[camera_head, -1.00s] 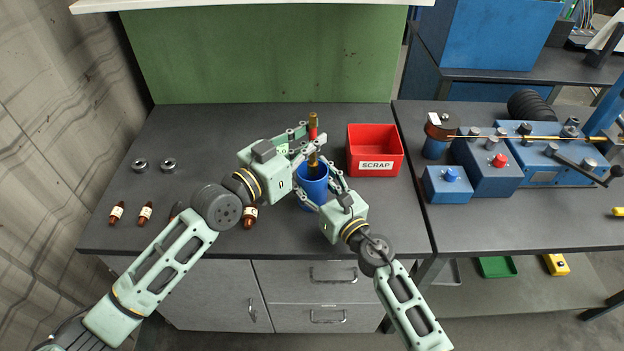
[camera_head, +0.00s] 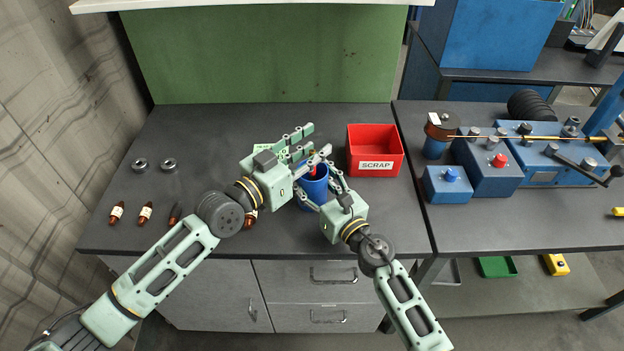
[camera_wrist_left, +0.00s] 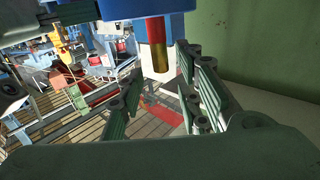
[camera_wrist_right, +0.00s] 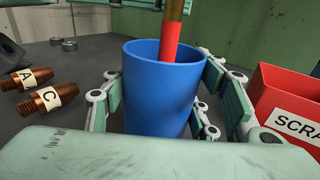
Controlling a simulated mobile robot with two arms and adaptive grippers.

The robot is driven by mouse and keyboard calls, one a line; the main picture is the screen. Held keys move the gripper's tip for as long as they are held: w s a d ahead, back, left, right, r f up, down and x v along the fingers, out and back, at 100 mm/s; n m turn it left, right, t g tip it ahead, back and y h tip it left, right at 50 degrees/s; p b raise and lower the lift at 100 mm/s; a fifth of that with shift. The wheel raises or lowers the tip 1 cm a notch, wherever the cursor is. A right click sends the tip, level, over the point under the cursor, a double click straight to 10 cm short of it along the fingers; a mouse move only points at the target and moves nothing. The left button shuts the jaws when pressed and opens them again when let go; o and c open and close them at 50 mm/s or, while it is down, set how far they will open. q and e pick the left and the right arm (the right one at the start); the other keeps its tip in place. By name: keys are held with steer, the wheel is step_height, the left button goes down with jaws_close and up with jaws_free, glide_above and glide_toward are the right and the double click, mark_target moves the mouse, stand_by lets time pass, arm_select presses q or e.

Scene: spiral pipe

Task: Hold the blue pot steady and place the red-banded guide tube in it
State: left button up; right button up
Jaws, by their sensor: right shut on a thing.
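The blue pot (camera_head: 316,188) stands upright on the grey bench. My right gripper (camera_wrist_right: 165,105) is shut around its sides. The guide tube (camera_wrist_right: 170,42), brass with a red band, stands inside the pot, its red band at the rim and its brass part above; its lower end is hidden by the pot wall. In the left wrist view the tube (camera_wrist_left: 156,50) shows between the spread fingers, apart from them. My left gripper (camera_head: 317,140) is open just above the pot, its fingers hiding part of the tube in the head view.
A red SCRAP bin (camera_head: 375,152) stands right of the pot. Several copper labelled tips (camera_head: 145,213) lie at the left front, partly behind my left arm. Two metal rings (camera_head: 168,165) lie behind them. A blue machine (camera_head: 487,165) fills the right bench.

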arm_select(q)
steer(key=v, duration=1.2)
arm_select(e)
steer(key=o, duration=1.2)
steer(key=shift+o, duration=0.2)
